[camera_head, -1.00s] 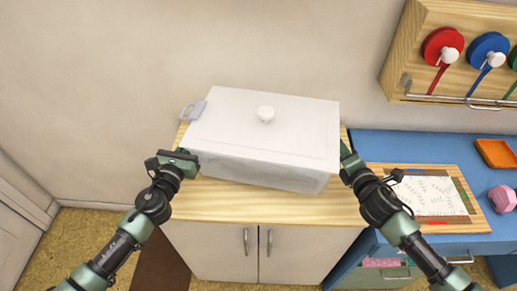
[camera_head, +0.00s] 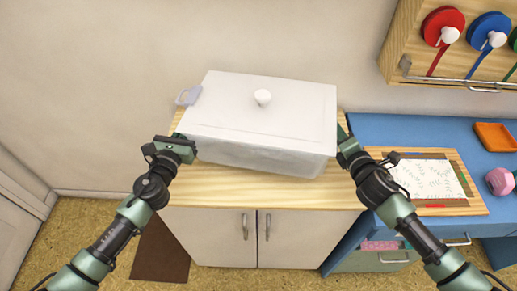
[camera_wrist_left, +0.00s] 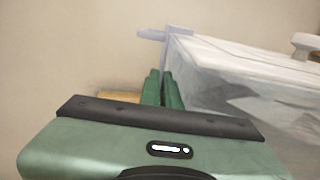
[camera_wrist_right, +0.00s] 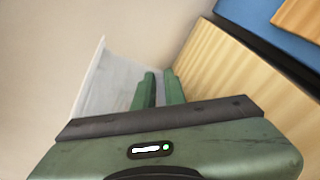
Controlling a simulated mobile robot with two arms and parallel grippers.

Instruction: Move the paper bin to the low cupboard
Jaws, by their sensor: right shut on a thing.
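The paper bin (camera_head: 258,108), a white box with a lidded top and round knob, rests slightly turned on the wooden top of the low cupboard (camera_head: 255,190). A lilac handle (camera_head: 188,95) sticks out from its left end, also seen in the left wrist view (camera_wrist_left: 152,34). My left gripper (camera_head: 188,145) is by the bin's front left corner; its fingers (camera_wrist_left: 163,88) are together, with nothing visible between them. My right gripper (camera_head: 345,138) is shut at the bin's right end, on a part of it hidden by the fingers (camera_wrist_right: 160,88).
A blue desk (camera_head: 375,125) stands against the cupboard's right, with a board and patterned paper (camera_head: 430,180), an orange tray (camera_head: 496,137) and a pink object (camera_head: 500,181). A wooden wall rack (camera_head: 415,60) with coloured discs hangs above. Cupboard top is bare in front of the bin.

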